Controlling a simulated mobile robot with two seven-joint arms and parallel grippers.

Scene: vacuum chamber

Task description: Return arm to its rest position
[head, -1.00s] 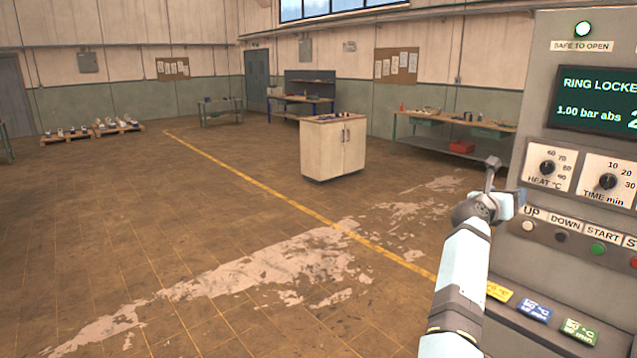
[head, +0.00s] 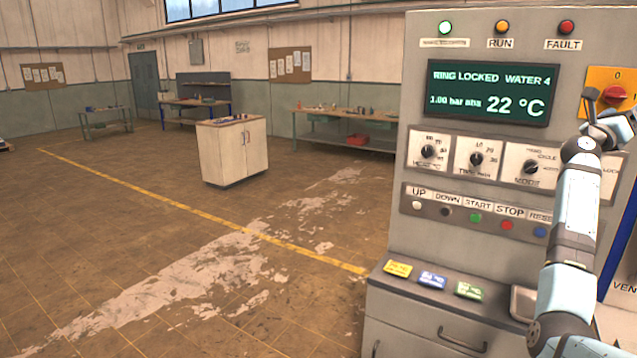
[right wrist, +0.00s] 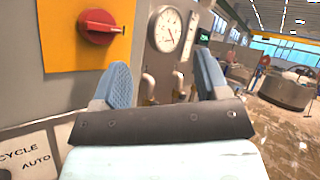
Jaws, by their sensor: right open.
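My right arm (head: 575,215) rises from the bottom right of the head view, in front of the right part of the control cabinet (head: 395,200). Its gripper (head: 605,115) is at the top, near the red rotary switch (head: 614,94) on its orange plate. In the right wrist view the gripper (right wrist: 165,80) is open, its two blue fingers wide apart with nothing held between them. The red switch (right wrist: 100,27) is to the upper left there, and a round gauge (right wrist: 167,28) shows behind the fingers. My left gripper is not in view.
The cabinet's display (head: 490,92) reads ring locked, 1.00 bar and 22 °C; the left lamp (head: 445,27) glows green. Coloured cards (head: 432,280) lie on its ledge. A wooden cupboard (head: 233,150) and workbenches stand farther back. The floor left of the cabinet is clear.

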